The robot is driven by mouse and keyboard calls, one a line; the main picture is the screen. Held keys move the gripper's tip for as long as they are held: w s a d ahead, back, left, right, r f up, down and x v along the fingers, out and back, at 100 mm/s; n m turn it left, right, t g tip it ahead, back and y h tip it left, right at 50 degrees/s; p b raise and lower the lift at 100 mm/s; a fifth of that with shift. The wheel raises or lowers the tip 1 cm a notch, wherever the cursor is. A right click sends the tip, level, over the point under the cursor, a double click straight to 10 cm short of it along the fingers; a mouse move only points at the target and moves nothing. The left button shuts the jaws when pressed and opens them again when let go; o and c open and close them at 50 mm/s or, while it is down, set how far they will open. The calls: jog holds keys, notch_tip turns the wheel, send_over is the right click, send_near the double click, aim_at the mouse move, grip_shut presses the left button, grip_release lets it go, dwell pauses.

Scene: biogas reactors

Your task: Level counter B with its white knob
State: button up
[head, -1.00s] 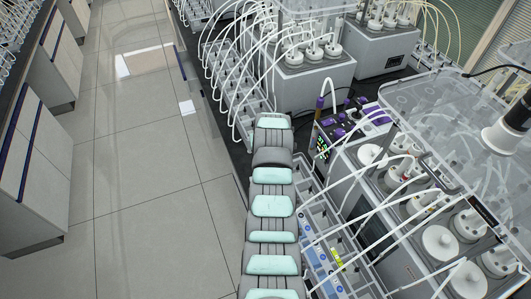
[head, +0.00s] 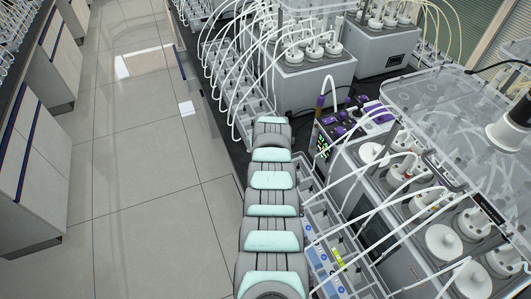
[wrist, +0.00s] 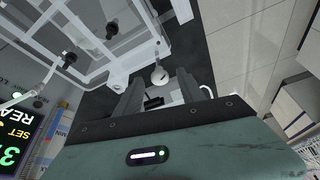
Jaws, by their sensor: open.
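In the wrist view, my gripper (wrist: 159,92) is open, with two dark grey fingers pointing away from the camera. A small round white knob (wrist: 160,75) shows in the gap between the fingers, beyond the tips or near them; I cannot tell the exact depth. No contact shows. A clear counter unit (wrist: 98,48) with black fittings and a tube lies to the upper left of the fingers; its label is not readable, so I cannot tell whether it is counter B. In the head view, my arm hides the gripper and the knob.
In the wrist view, a lit display (wrist: 18,140) stands at lower left and pale floor (wrist: 240,40) lies at right. In the head view, reactor units (head: 315,78), white tubes and purple-capped parts (head: 345,125) crowd the right. The floor aisle (head: 140,170) is clear.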

jog(key=shift+c, duration=0.4)
grip_shut()
jog(key=shift+f, duration=0.1)
jog(key=b, duration=0.1)
jog(key=n+b, duration=0.1)
jog(key=shift+w+d+f+y+b, duration=0.1)
jog(key=shift+d+f+y+b, duration=0.1)
jog(key=shift+f+y+b, duration=0.15)
jog(key=shift+n+b, duration=0.6)
jog(key=shift+b, duration=0.35)
jog(key=n+y+b, duration=0.1)
jog(key=n+b, duration=0.1)
jog(key=b, duration=0.3)
jog(key=shift+b, duration=0.4)
jog(key=shift+r+n+g+b, duration=0.2)
jog(key=shift+n+g+b, duration=0.3)
jog(key=shift+b, duration=0.65)
jog(key=shift+r, duration=0.1)
